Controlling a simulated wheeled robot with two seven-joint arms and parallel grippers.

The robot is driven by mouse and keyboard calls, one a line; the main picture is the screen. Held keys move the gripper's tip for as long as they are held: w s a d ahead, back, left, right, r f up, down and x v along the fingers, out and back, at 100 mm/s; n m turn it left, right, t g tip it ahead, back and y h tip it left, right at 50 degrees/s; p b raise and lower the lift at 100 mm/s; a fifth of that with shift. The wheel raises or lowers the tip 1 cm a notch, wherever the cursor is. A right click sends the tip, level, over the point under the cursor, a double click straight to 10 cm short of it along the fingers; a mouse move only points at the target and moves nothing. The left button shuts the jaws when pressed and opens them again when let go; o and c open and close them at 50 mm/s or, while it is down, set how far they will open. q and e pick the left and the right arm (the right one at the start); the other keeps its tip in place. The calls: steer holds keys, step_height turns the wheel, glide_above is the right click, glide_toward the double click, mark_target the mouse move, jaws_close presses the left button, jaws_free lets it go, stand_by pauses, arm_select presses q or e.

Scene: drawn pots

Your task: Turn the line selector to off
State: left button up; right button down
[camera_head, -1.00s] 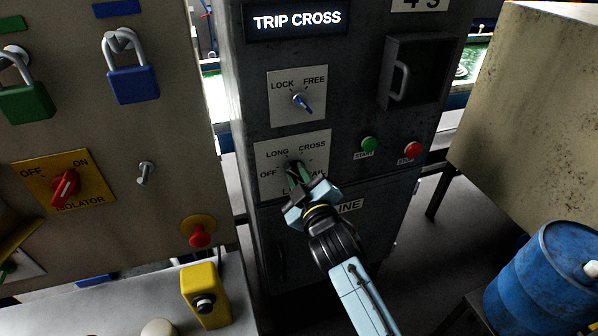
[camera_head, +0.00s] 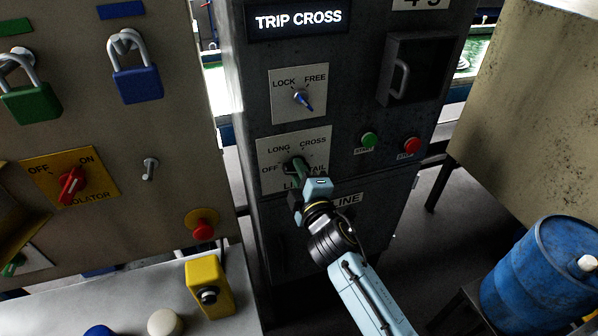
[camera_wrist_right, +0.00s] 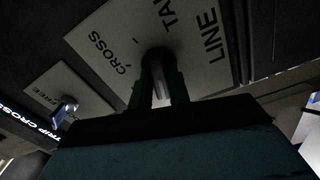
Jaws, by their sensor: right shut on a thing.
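The line selector (camera_head: 291,164) is a dark knob on a pale plate marked OFF, LONG, CROSS and TAIL, on the dark cabinet. My right gripper (camera_head: 298,170) reaches up from the lower right and is shut on the knob. Its green fingers (camera_wrist_right: 160,80) close around the knob (camera_wrist_right: 156,55) in the right wrist view. The fingers cover much of the knob, so I cannot tell exactly which mark it points to. The lit display (camera_head: 298,19) above reads TRIP CROSS. My left gripper is not in view.
Above is a LOCK/FREE switch (camera_head: 302,98). Green START (camera_head: 369,139) and red STOP (camera_head: 412,144) buttons sit to the right. The left panel carries a red isolator (camera_head: 71,184) and padlocks (camera_head: 135,80). A blue drum (camera_head: 540,275) stands at lower right.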

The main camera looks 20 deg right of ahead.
stand_by(0.3)
steer(key=c, duration=1.3)
jaws_free()
steer(key=s, duration=0.4)
steer(key=s+b, duration=0.1)
steer(key=s, duration=0.8)
steer(key=shift+s+d+b, duration=0.2)
steer(key=shift+d+b, duration=0.05)
steer(key=shift+b, duration=0.15)
steer(key=shift+f, duration=0.1)
